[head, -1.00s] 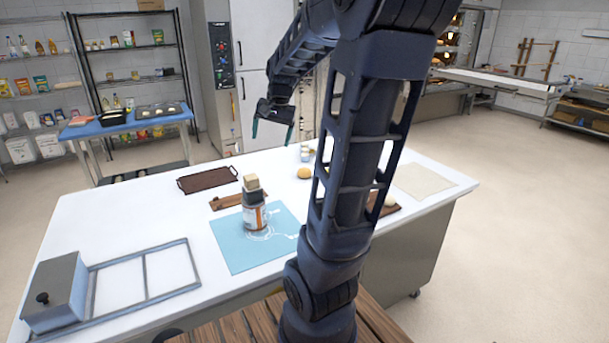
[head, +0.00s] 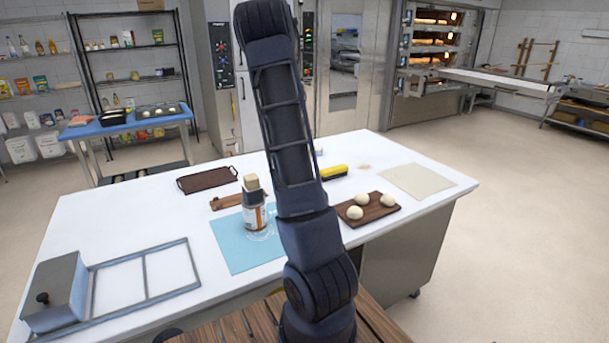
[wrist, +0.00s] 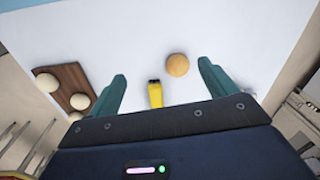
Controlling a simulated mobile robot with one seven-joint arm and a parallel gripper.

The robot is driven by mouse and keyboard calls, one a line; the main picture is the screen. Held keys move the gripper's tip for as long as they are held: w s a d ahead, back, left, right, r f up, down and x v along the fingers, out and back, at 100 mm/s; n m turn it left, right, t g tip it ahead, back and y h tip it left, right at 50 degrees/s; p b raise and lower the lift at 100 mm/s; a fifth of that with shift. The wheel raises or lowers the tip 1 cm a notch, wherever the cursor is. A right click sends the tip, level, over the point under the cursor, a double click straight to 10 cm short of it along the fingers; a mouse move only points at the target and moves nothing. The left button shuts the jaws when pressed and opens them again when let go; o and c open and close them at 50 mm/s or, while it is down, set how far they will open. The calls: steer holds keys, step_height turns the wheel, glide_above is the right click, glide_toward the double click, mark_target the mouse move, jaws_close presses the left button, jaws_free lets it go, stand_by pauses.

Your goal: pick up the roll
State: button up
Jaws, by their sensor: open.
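The roll (wrist: 177,65) is a round golden-brown bun on the white worktop, seen in the wrist view. It lies ahead of my gripper (wrist: 162,70), in the picture between the two green fingertips and closer to the right one. My gripper is open with nothing between its fingers; I cannot tell its height above the roll. In the head view my arm hides the roll, and the gripper itself is out of sight.
A yellow and black brush (head: 334,172) lies close by; it also shows between the fingers in the wrist view (wrist: 155,95). A wooden board (head: 350,218) holds pale dough balls. A jar (head: 254,212) with a block on top stands on a blue mat (head: 233,252).

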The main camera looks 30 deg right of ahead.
steer(key=w+d+f+m+g+h, duration=0.1)
steer(key=w+d+f+m+h, duration=0.15)
steer(key=w+d+f, duration=0.45)
steer(key=shift+m+y, duration=0.35)
steer(key=shift+y, duration=0.1)
steer(key=shift+s+d+f, duration=0.2)
steer(key=shift+d+f, duration=0.15)
steer(key=shift+f, duration=1.5)
steer(key=shift+s+d+f, duration=0.15)
steer(key=shift+d+f, duration=0.2)
steer(key=shift+f, duration=1.55)
steer(key=shift+s+d+f, duration=0.2)
steer(key=shift+d+f, duration=0.15)
steer(key=shift+f, duration=1.5)
steer(key=c, duration=1)
